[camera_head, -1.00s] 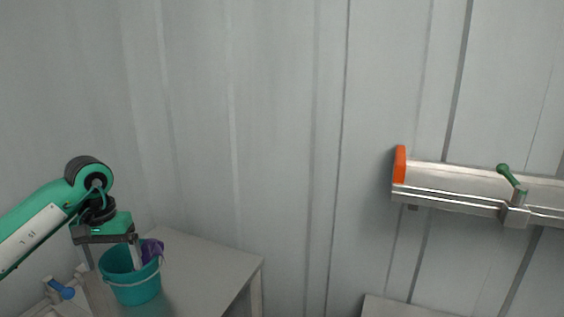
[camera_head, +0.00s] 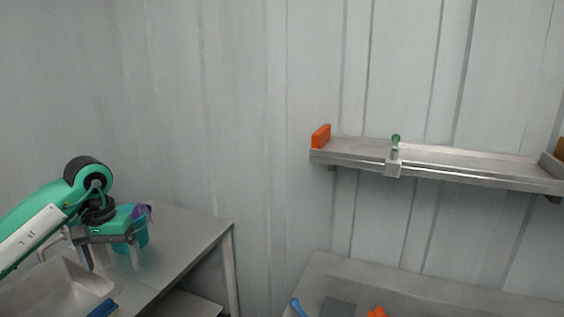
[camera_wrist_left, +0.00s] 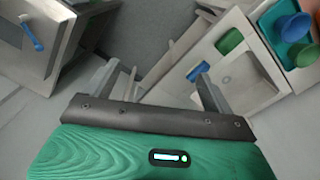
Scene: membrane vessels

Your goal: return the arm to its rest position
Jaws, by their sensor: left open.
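My left gripper (camera_head: 112,260) is at the lower left of the head view, with its two fingers pointing down and apart. Nothing shows between the fingers. In the left wrist view the gripper (camera_wrist_left: 157,84) also has a clear gap between its fingers, with floor and furniture beyond. My left arm comes in bent from the left edge. My right arm and gripper are in neither view.
A pale basin (camera_head: 62,285) lies below the gripper. A wall shelf (camera_head: 450,165) and a lower bench (camera_head: 430,290) are at the right.

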